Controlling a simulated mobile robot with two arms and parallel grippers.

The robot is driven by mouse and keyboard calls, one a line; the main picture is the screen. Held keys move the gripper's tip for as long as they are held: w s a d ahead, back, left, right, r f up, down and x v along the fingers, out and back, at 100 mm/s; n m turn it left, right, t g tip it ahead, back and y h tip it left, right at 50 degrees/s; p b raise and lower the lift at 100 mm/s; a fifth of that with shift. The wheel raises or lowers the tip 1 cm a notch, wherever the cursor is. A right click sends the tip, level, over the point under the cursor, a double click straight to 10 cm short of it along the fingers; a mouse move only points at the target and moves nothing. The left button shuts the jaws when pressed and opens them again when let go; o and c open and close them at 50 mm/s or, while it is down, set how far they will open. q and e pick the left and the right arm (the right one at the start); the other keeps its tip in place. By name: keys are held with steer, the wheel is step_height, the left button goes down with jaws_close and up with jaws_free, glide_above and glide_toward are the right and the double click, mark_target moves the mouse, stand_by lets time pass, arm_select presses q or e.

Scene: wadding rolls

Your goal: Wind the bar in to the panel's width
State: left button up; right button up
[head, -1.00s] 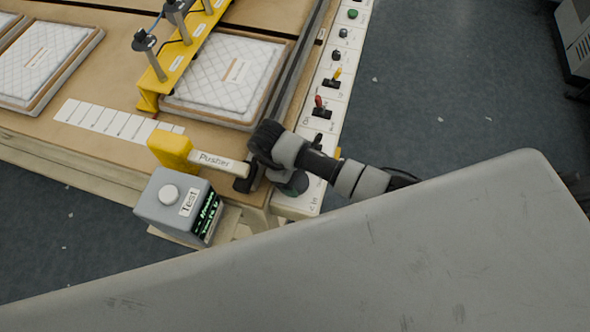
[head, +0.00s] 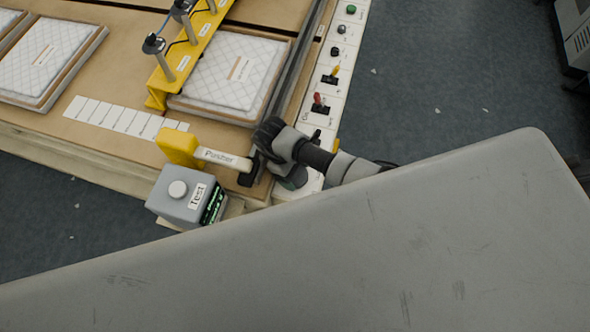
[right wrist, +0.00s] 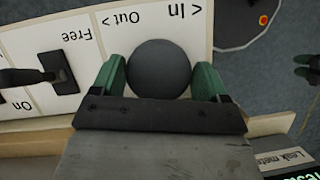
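My right gripper (right wrist: 160,82) has its green fingers on both sides of a dark round knob (right wrist: 160,66) marked In and Out; they appear to touch it. In the head view my right gripper (head: 292,180) is at the near end of the control strip, largely hidden by its own wrist. A yellow bar (head: 192,48) with upright posts runs beside a white quilted panel (head: 235,72). A dark rail (head: 292,75) runs along the panel's right side, with a gap between them. I cannot tell which of these is the bar. My left gripper is out of view.
The control strip (head: 331,88) carries several switches and buttons. A white Pusher arm (head: 222,158) with a yellow block (head: 178,147) lies near the wrist. A grey Test box (head: 183,197) stands at the table's near edge. Another quilted panel (head: 45,58) lies left.

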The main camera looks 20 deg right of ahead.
steer(key=o, duration=0.3)
steer(key=p+v, duration=0.6)
steer(key=v, duration=0.4)
steer(key=shift+a+r, duration=0.1)
steer(key=shift+r, duration=0.25)
steer(key=shift+o, duration=0.3)
